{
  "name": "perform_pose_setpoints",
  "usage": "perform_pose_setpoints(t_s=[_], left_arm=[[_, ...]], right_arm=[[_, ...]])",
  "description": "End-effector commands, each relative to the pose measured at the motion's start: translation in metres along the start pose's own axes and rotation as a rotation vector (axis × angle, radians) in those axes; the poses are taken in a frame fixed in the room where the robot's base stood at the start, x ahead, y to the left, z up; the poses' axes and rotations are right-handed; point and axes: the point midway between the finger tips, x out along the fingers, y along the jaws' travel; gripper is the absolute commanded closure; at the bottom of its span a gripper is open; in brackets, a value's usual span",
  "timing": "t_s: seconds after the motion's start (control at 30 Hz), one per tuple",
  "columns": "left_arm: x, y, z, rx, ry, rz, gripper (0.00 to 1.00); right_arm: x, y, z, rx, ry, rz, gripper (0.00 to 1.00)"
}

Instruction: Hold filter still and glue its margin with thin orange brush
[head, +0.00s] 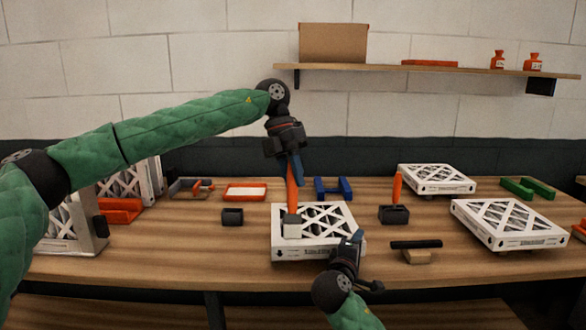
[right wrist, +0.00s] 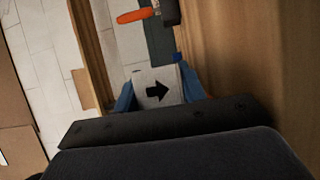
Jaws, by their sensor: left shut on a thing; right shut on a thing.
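A white filter (head: 318,248) with a lattice face lies flat at the front middle of the table in the head view. My left gripper (head: 291,172) is shut on the orange handle of a brush (head: 292,195), held upright. Its pale, blocky head (head: 292,228) is over the left part of the filter; I cannot tell if it touches. My right gripper (head: 355,240) is shut on the filter's right front corner. In the right wrist view, its blue fingers (right wrist: 160,95) are either side of the filter's pale side (right wrist: 152,82), marked with a black arrow.
Another orange-handled tool (head: 397,187) stands in a black holder (head: 394,215). An empty-looking black holder (head: 232,217) is left of the filter. A black-and-tan brush (head: 416,250) lies at right. Other filters (head: 510,222) (head: 436,179) lie at right. An orange tray (head: 245,192) sits behind.

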Motion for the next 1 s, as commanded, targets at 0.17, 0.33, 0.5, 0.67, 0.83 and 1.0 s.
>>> perform_pose_setpoints(t_s=[0.17,0.33,0.5,0.67,0.83,1.0], left_arm=[[0.015,0.006,0.001,-0.001,-0.001,-0.001,1.00],[0.029,0.013,0.001,-0.001,0.000,-0.001,1.00],[0.045,0.020,0.002,-0.001,0.001,-0.001,1.00],[0.054,0.013,0.014,0.001,0.000,0.000,1.00],[0.062,0.006,0.025,0.000,0.000,0.000,1.00],[0.070,-0.002,0.037,-0.001,-0.001,0.000,1.00]], right_arm=[[0.000,-0.002,0.000,-0.001,0.000,-0.002,0.84],[0.000,-0.002,0.000,-0.001,0.000,-0.002,0.84],[0.000,-0.002,0.000,-0.001,0.000,-0.002,0.84],[0.000,-0.001,0.000,-0.001,0.000,-0.002,0.84],[0.000,-0.002,0.000,-0.001,0.000,-0.002,0.84],[0.000,-0.002,0.000,-0.001,0.000,-0.002,0.84]])
